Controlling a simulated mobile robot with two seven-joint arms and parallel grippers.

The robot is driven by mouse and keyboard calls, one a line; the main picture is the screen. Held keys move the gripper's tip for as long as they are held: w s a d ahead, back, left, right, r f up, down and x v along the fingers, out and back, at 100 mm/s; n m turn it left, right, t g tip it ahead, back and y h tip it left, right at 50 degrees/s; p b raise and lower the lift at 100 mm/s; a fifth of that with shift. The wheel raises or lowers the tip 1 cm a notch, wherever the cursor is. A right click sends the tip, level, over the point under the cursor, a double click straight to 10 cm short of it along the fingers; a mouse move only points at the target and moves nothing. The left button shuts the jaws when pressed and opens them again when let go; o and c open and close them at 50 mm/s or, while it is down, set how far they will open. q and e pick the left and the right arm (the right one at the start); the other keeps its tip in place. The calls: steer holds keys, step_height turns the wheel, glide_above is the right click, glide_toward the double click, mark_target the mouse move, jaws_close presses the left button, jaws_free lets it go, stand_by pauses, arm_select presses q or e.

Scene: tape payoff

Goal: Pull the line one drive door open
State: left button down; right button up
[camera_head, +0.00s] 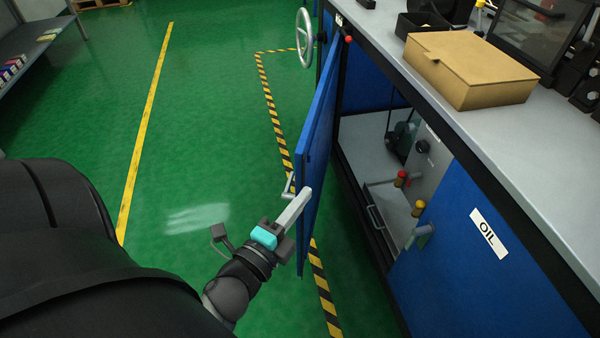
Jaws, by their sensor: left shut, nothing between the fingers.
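The blue drive door (320,125) stands swung out from the cabinet front, with its hinge side at the far end. The compartment behind it is exposed. A small grey handle (288,188) shows on the door's left face, near its free edge. My left gripper (304,196) is shut and empty. Its fingers overlap the door's near lower part, just below the handle, and I cannot tell whether they touch the door. My right gripper is not in view.
A blue panel labelled OIL (489,233) is at right. A cardboard box (468,68) sits on the grey bench top. A handwheel (304,38) is beyond the door. Green floor left of the door is clear.

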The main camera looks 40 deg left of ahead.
mark_target(304, 168)
arm_select(q)
steer(key=w+a, duration=0.1)
steer(key=w, duration=0.1)
steer(key=w+a+b, duration=0.1)
steer(key=w+a, duration=0.1)
steer(key=w, duration=0.1)
steer(key=w+a, duration=0.1)
steer(key=w, duration=0.1)
steer(key=shift+w+a+b, duration=0.15)
steer(key=shift+b, duration=0.2)
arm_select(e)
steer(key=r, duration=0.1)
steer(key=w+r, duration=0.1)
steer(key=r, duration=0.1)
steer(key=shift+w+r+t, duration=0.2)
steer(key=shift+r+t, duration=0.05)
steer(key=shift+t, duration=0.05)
arm_select(q)
steer(key=shift+a, duration=0.1)
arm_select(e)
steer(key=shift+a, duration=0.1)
